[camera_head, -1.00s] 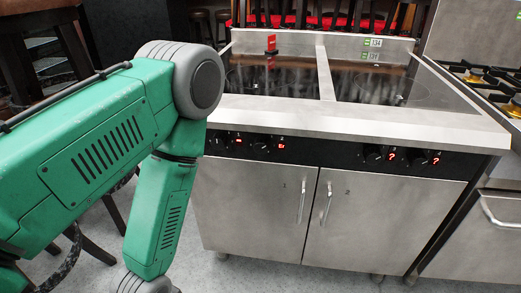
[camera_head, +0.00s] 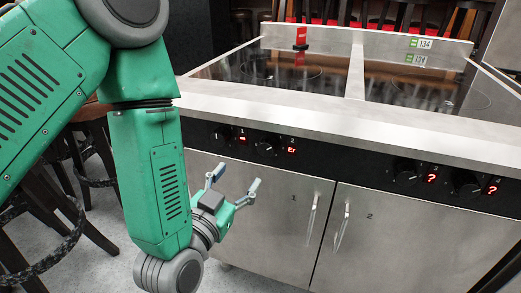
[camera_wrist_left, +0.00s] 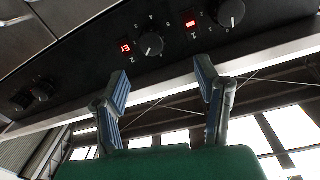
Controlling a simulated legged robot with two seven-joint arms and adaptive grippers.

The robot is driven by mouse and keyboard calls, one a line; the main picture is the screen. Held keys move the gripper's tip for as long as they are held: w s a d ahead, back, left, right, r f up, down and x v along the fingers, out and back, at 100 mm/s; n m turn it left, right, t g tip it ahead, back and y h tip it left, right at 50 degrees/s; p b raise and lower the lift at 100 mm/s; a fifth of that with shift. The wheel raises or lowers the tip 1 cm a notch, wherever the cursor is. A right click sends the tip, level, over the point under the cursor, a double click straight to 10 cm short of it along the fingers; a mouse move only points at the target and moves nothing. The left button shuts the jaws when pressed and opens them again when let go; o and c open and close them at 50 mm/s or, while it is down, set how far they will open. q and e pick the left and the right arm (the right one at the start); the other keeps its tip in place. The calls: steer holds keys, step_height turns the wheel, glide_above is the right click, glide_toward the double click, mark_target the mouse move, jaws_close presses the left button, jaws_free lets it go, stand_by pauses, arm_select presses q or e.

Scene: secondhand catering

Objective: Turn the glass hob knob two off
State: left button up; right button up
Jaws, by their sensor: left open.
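The glass hob (camera_head: 310,85) has a black control strip with knobs below its front edge. Knob two (camera_head: 266,149) is black, beside a red display reading "Er". In the left wrist view, where the panel appears upside down, knob two (camera_wrist_left: 151,44) sits beyond the fingertips. My left gripper (camera_head: 234,180) is open and empty, below and left of knob two, in front of the cabinet door. Its two blue-padded fingers (camera_wrist_left: 162,80) are spread, apart from the knob. My right gripper is not in view.
Knob one (camera_head: 220,138) is close on the left of knob two, with a red dash display. Two more knobs (camera_head: 405,172) with "?" displays are to the right. Door handles (camera_head: 312,218) stick out below. Dark wooden chairs (camera_head: 40,215) stand at left.

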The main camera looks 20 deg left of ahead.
mark_target(266, 151)
arm_select(q)
steer(key=w+d, duration=0.1)
steer(key=w, duration=0.2)
steer(key=w+d+b, duration=0.1)
steer(key=w, duration=0.2)
steer(key=w+d, duration=0.1)
steer(key=w, duration=0.2)
steer(key=shift+d+r, duration=0.15)
steer(key=shift+w+a+b, duration=0.25)
steer(key=shift+w, duration=0.4)
steer(key=shift+w+a+b, duration=0.2)
steer(key=shift+w, duration=0.4)
steer(key=shift+w+a, duration=0.15)
steer(key=shift+a, duration=0.25)
steer(key=shift+d, duration=0.75)
steer(key=c, duration=1.1)
steer(key=shift+a, duration=0.1)
steer(key=shift+c, duration=0.2)
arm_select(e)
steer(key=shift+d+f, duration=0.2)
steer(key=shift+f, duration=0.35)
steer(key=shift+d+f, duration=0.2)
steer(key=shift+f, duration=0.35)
